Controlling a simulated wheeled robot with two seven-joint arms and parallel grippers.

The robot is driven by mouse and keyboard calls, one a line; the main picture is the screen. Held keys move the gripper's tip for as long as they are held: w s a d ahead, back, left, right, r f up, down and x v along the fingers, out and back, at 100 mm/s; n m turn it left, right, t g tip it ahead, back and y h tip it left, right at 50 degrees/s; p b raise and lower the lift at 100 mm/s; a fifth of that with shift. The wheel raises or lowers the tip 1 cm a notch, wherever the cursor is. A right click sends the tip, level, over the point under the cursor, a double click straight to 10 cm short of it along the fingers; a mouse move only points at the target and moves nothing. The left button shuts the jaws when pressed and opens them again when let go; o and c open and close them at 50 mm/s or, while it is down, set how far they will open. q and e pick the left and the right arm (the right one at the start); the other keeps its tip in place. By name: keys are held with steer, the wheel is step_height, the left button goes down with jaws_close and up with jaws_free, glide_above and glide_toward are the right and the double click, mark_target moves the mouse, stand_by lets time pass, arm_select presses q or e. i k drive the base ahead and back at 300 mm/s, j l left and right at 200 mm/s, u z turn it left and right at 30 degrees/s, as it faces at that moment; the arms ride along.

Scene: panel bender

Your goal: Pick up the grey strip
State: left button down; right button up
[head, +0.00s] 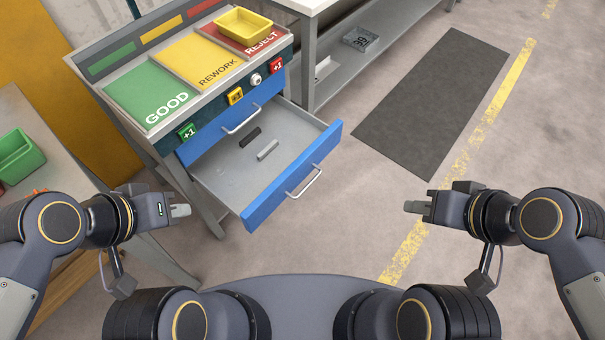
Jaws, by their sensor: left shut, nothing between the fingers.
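A light grey strip (267,150) lies flat inside the open blue-fronted drawer (225,182). A dark, nearly black strip (249,137) lies beside it, a little to the left and further back. My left gripper (184,211) is shut and empty, to the left of the drawer front and well apart from the strip. My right gripper (412,207) looks shut and empty, over the floor to the right of the drawer.
A sorting bench has green GOOD (155,98), yellow REWORK and red REJECT areas, with a yellow tray (244,25) on top. The pulled-out drawer front has a handle (304,183). A side table holds a green bin (20,156). A dark mat (435,100) lies on open floor.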

mark_target(274, 144)
steer(key=i+u, duration=0.15)
steer(key=u, duration=0.25)
steer(key=i+u, duration=0.2)
steer(key=u, duration=0.15)
steer(key=i+l+u, duration=0.15)
steer(key=u, duration=0.25)
steer(key=i+l+u, duration=0.1)
steer(key=u, duration=0.25)
